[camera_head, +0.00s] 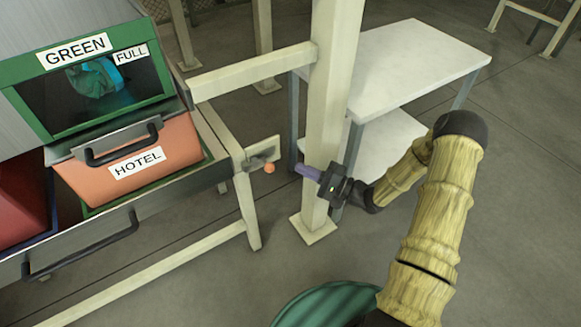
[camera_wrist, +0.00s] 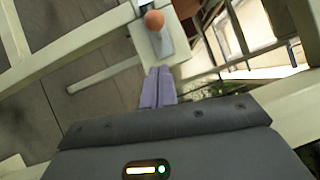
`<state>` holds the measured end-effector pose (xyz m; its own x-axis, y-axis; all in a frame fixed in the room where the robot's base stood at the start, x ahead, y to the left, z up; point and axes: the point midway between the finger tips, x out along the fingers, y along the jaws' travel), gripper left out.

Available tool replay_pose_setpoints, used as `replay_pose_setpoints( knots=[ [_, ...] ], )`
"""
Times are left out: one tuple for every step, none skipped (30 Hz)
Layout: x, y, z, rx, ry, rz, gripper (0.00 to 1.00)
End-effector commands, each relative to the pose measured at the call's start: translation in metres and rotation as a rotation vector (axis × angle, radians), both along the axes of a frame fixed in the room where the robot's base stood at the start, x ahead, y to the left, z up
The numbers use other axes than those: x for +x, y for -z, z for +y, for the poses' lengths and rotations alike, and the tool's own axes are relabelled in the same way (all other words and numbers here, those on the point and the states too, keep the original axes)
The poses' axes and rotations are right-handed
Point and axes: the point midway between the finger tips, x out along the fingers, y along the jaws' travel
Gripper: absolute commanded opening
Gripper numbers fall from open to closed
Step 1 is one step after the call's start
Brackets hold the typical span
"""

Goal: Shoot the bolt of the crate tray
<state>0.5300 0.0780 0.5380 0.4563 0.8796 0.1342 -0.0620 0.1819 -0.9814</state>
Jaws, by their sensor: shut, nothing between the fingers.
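The bolt shows as an orange ball knob (camera_head: 269,168) on a grey metal piece, against a pale plate (camera_head: 262,152) at the right end of the crate tray's frame. My gripper (camera_head: 298,169) has purple fingers, shut and empty, a short way right of the knob and apart from it. In the wrist view the shut fingers (camera_wrist: 158,72) point toward the plate, with the knob (camera_wrist: 154,19) beyond their tips. The crate tray (camera_head: 172,208) has a black bar handle and carries an orange bin (camera_head: 178,145) labelled HOTEL. How far the bolt is shot cannot be told.
A cream upright post (camera_head: 328,90) stands close beside my gripper. A white two-level table (camera_head: 420,60) is behind my arm. A green-framed opening labelled GREEN and FULL (camera_head: 25,100) is above the bin. A red bin (camera_head: 20,200) sits at left. The floor in front is clear.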

Motion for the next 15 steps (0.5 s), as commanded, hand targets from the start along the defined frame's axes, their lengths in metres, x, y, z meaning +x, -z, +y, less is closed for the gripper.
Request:
replay_pose_setpoints(
  knots=[
    [-0.004, -0.003, -0.01, 0.001, 0.005, 0.001, 0.0],
    [-0.007, -0.002, -0.016, 0.001, 0.005, 0.0, 0.0],
    [-0.011, 0.0, -0.023, 0.0, 0.005, 0.002, 0.0],
    [-0.013, 0.0, -0.028, 0.0, 0.005, 0.002, 0.0],
    [-0.016, 0.001, -0.032, 0.0, 0.003, 0.001, 0.0],
    [-0.019, 0.002, -0.038, 0.0, 0.001, 0.0, 0.0],
    [-0.022, 0.003, -0.041, 0.0, -0.002, 0.0, 0.0],
    [-0.025, 0.004, -0.045, 0.0, -0.005, 0.0, 0.0],
    [-0.028, 0.005, -0.049, 0.001, -0.008, 0.001, 0.0],
    [-0.03, 0.006, -0.052, 0.001, -0.01, 0.0, 0.0],
    [-0.031, 0.007, -0.054, 0.001, -0.011, 0.0, 0.0],
    [-0.033, 0.007, -0.057, 0.0, -0.013, -0.001, 0.0],
    [-0.034, 0.008, -0.059, 0.0, -0.013, -0.001, 0.0],
    [-0.035, 0.008, -0.061, 0.0, -0.012, -0.002, 0.0],
    [-0.035, 0.009, -0.063, 0.0, -0.011, -0.002, 0.0]
  ],
)
